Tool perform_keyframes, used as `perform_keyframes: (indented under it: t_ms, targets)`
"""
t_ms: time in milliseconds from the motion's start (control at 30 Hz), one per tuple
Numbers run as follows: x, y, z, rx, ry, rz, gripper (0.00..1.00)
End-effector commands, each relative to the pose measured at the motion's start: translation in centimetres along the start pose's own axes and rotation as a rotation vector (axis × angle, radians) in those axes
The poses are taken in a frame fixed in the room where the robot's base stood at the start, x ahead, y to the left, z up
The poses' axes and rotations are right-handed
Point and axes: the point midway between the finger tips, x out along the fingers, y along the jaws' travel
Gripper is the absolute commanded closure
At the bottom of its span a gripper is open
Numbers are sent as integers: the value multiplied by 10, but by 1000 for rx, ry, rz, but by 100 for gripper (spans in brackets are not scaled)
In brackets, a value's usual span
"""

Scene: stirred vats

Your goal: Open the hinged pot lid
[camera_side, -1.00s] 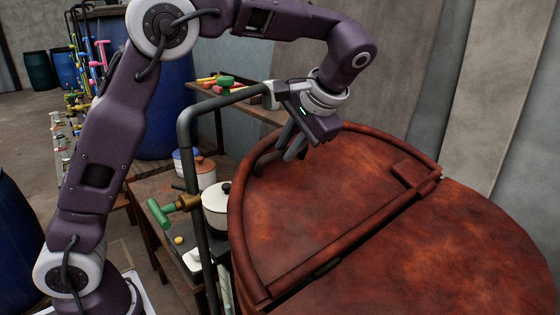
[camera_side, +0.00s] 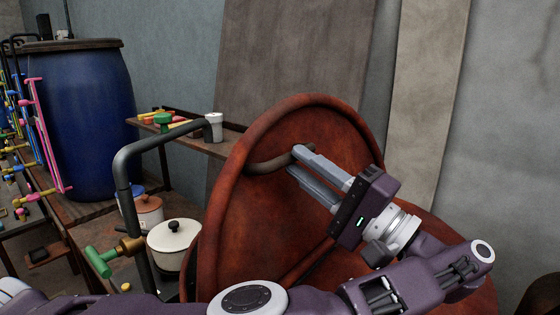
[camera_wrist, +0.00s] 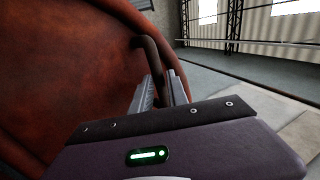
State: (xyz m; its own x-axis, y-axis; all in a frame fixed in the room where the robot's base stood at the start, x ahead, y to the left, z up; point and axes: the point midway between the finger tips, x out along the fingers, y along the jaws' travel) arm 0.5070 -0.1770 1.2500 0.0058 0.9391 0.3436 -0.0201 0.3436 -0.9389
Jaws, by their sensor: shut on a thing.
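The hinged lid (camera_side: 262,222) is a rust-red half disc with a raised rim, tilted steeply up off the large vat. A curved dark handle (camera_side: 265,166) stands out from its face near the rim. My gripper (camera_side: 297,163) reaches the handle from the right, its grey fingers closed on the handle's end. In the wrist view the lid (camera_wrist: 70,75) fills the left side, and the handle (camera_wrist: 148,52) runs down between my fingers (camera_wrist: 165,88). The vat's lower part and the hinge are mostly hidden by the lid and my arm.
A dark bent pipe (camera_side: 124,185) with a green-handled tap (camera_side: 98,261) stands left of the lid. A cream lidded pot (camera_side: 168,248) is close behind it. A wooden shelf (camera_side: 185,143), a blue barrel (camera_side: 88,125) and wall panels (camera_side: 290,60) lie beyond.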

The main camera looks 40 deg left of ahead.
Motion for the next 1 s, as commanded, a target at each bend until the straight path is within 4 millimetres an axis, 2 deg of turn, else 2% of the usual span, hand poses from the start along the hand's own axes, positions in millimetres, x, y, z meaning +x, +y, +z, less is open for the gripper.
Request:
perform_keyframes:
  t_ms: [33, 100, 300, 500, 733, 1000]
  targets:
    - [-4, -14, -1, -23, -2, -103, 100]
    - [-15, -18, -1, -23, -4, -206, 100]
    - [-42, -26, -1, -25, -5, -324, 100]
    - [-61, -29, -1, -23, -5, -405, 100]
    - [-70, -30, 0, -25, -6, -446, 100]
    - [-72, -30, 0, -25, -6, -453, 100]
